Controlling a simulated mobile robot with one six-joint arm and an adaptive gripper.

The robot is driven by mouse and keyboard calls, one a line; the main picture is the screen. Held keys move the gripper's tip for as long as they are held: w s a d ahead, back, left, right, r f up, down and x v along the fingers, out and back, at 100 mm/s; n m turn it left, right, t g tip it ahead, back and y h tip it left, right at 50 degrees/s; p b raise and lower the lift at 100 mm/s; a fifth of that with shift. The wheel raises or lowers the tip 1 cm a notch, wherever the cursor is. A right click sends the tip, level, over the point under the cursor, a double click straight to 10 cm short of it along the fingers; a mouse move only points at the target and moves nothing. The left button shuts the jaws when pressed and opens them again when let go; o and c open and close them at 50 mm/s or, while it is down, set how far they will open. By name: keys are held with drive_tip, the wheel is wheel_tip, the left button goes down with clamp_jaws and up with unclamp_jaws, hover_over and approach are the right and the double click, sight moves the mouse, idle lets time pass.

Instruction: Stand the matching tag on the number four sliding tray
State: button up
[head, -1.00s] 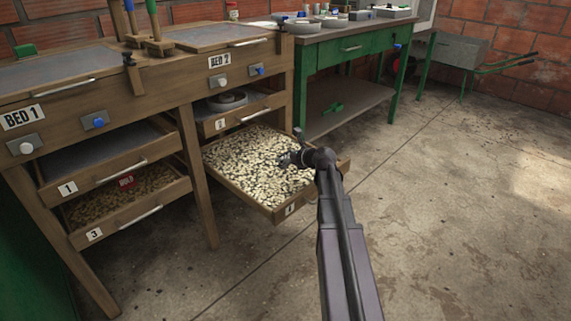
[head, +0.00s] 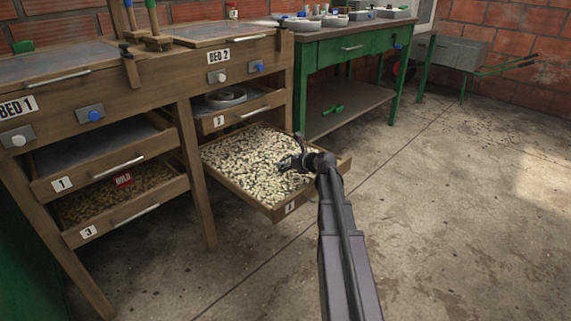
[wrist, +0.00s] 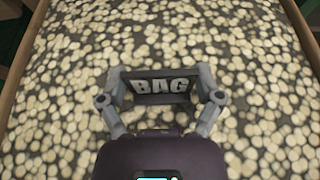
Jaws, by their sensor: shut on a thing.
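The number four tray (head: 250,200) is slid out at the lower right of the drying bench in the head view, full of pale beans with dark specks. My gripper (head: 288,163) is over the right part of the tray, low near the beans. Beans fill the view around the tag. Whether its lower edge touches them I cannot tell. The head view hardly shows the tag.
The number two tray (head: 240,115) holds a round dish. A green table (head: 350,47) stands behind. The concrete floor at right is clear.

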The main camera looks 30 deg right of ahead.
drive_tip(key=shift+f, duration=0.2)
drive_tip(key=o, duration=0.6)
drive_tip(key=shift+o, duration=0.2)
drive_tip(key=shift+r, duration=0.2)
drive_tip(key=shift+s+r, duration=0.15)
drive_tip(key=shift+s, duration=0.05)
drive_tip(key=p+v, duration=0.4)
drive_tip(key=v, duration=0.5)
drive_tip(key=shift+s+d+r, duration=0.15)
drive_tip(key=shift+s+r, duration=0.05)
drive_tip(key=shift+s, duration=0.1)
drive_tip(key=shift+p+v, duration=0.3)
drive_tip(key=shift+v, duration=0.6)
